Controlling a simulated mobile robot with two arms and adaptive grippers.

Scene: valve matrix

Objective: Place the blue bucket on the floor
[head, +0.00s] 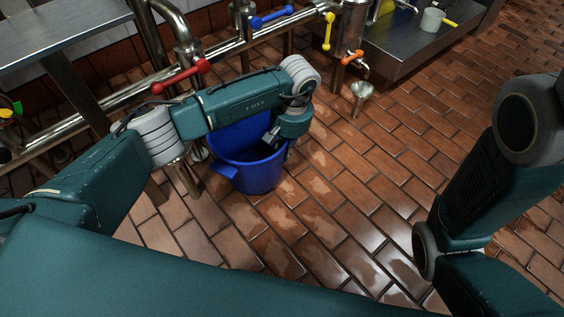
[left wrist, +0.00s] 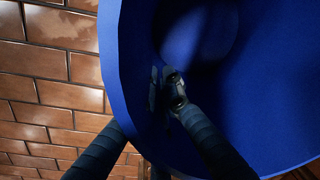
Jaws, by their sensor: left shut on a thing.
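The blue bucket (head: 258,178) is upright below the end of my left arm in the head view, with its open top facing up. My left gripper (head: 272,137) is at its near right rim, partly hidden by the wrist. I cannot tell whether the base touches the floor (head: 330,215). My right arm shows at the right, but its gripper is out of view.
Steel pipes with a red valve handle (head: 180,76), a blue one (head: 272,17), a yellow one (head: 328,32) and an orange one (head: 352,57) run behind the bucket. A steel funnel (head: 361,92) is behind right. The tiled floor is clear to the right of the bucket.

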